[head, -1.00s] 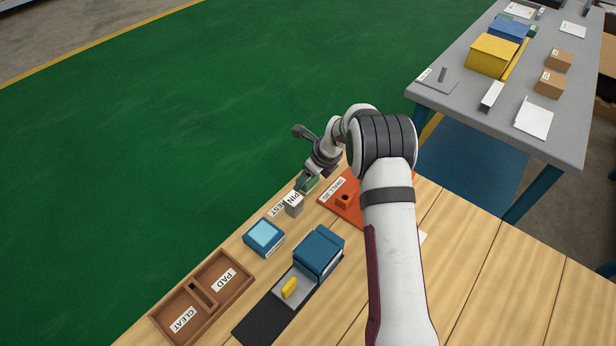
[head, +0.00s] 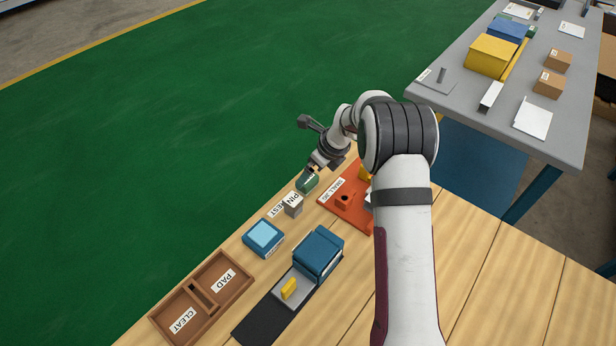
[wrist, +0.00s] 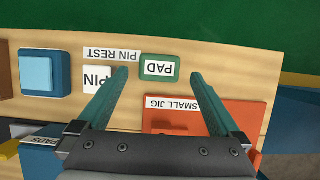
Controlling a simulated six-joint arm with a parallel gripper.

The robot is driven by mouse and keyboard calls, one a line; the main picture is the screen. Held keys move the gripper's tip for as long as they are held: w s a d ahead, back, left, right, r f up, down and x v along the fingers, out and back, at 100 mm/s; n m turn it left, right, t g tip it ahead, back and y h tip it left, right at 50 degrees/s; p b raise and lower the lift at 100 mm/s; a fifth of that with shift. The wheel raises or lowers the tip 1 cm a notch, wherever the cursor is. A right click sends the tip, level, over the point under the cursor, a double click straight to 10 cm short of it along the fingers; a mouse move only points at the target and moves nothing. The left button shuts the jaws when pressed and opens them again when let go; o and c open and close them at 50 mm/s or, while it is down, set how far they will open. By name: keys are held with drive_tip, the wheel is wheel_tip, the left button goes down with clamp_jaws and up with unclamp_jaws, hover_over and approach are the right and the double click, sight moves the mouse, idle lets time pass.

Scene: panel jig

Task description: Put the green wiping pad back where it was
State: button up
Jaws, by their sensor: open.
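The green wiping pad (head: 308,182) stands on the wooden bench near its far edge, beside the block labelled PIN. It also shows in the wrist view, labelled PAD (wrist: 160,69). My gripper (head: 312,168) is open and empty just above and beyond the pad. In the wrist view its two fingers (wrist: 158,76) reach down on either side of the pad, apart from it. The brown tray (head: 247,281) at the left has a compartment labelled PAD and one labelled CLEAT; both look empty.
The PIN block (head: 293,205) stands close to the pad. The orange small jig (head: 350,212) lies to the right. A light blue block (head: 264,237), a dark blue box (head: 319,251) and a yellow piece (head: 289,289) stand between tray and jig.

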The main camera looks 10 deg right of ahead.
drive_tip(key=s+r+n, duration=0.4)
drive_tip(key=s+r, duration=0.4)
drive_tip(key=r, duration=0.4)
drive_tip(key=s+r+n+g, duration=0.1)
drive_tip(key=s+n, duration=0.7)
drive_tip(key=s, duration=0.8)
drive_tip(key=s+r+n+g+h, duration=0.1)
drive_tip(key=s+r+n+g, duration=0.1)
drive_tip(key=s+n, duration=0.7)
drive_tip(key=s+r, duration=0.1)
drive_tip(key=s, duration=0.6)
drive_tip(key=shift+s+a+n, duration=0.3)
drive_tip(key=shift+s, duration=0.1)
drive_tip(key=shift+r, duration=0.1)
